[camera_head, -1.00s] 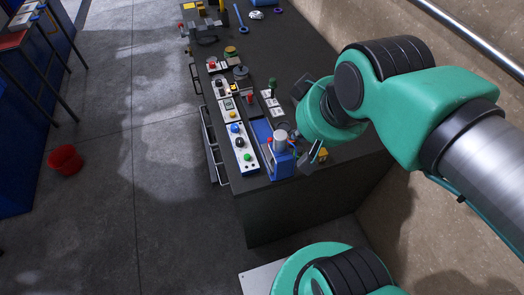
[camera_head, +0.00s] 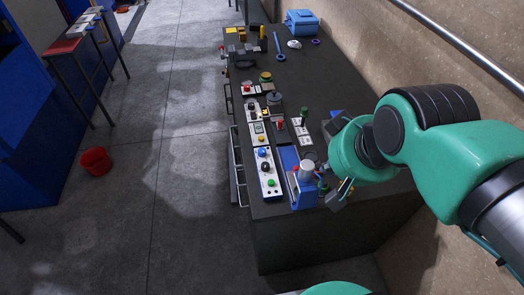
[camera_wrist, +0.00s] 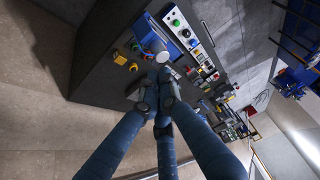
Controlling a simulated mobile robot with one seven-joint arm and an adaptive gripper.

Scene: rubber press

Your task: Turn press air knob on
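A white control panel (camera_head: 269,178) with a blue button, a black knob and a green button lies along the left edge of the dark bench. It also shows at the top of the wrist view (camera_wrist: 183,32). A blue press (camera_head: 303,190) with a grey cylinder top stands right of it. Two yellow knobs (camera_wrist: 126,63) show on the bench in the wrist view. I cannot tell which knob is the press air knob. My gripper (camera_head: 340,190) is right of the press, apart from the panel. In the wrist view, its dark fingers (camera_wrist: 155,92) are below the press; their gap is unclear.
More panels and small devices line the bench's left edge, with a vise (camera_head: 242,55) farther back. A blue box (camera_head: 301,22) stands at the far end. The wall is close on the right.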

